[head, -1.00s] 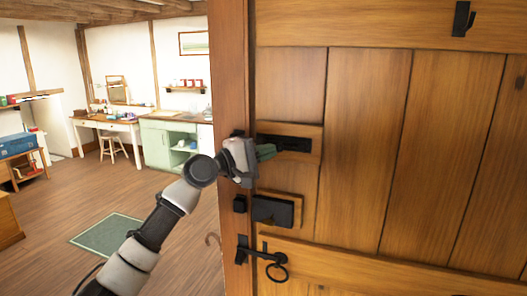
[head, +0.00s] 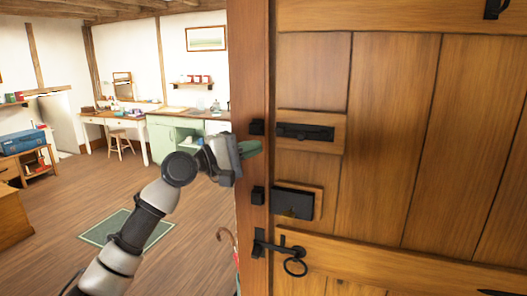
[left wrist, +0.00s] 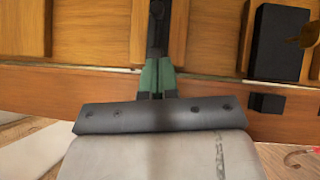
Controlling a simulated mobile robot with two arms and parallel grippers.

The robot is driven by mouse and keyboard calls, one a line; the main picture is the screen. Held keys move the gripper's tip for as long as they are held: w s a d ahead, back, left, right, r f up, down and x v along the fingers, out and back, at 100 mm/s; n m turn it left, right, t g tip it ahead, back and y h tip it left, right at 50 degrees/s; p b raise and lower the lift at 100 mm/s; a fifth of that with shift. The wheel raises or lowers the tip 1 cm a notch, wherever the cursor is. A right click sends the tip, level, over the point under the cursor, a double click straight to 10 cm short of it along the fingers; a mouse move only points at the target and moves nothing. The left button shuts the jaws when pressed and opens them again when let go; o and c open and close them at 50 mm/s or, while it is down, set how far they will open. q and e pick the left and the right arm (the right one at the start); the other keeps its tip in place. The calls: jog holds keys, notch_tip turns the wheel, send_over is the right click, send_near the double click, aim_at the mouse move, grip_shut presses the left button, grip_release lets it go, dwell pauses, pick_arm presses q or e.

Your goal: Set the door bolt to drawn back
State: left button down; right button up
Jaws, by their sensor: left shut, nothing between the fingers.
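The door bolt (head: 305,132) is a black bar on a wooden backing, high on the plank door. Its black keeper (head: 257,127) is on the post to the left. No bar shows across the gap between them in the head view. My left gripper (head: 250,149) has green fingers, shut and empty, in front of the post just below and left of the bolt. In the left wrist view, the shut fingers (left wrist: 157,78) point at the black bolt (left wrist: 157,25) and cover its near end. Whether they touch it I cannot tell. My right gripper is not in view.
Below the bolt are a black lock box (head: 292,203) and a latch with a ring handle (head: 295,266). A black hook (head: 495,8) is at top right. Left of the post lies open floor with a green mat (head: 125,227).

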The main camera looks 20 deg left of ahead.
pick_arm(q)
jog(key=b+v, duration=0.1)
jog(key=v, duration=0.3)
jog(key=shift+a+f, duration=0.1)
jog(key=shift+a, duration=0.3)
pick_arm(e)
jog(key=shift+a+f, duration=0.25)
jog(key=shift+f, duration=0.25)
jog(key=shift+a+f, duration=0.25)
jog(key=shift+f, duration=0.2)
pick_arm(q)
jog(key=shift+a, duration=0.15)
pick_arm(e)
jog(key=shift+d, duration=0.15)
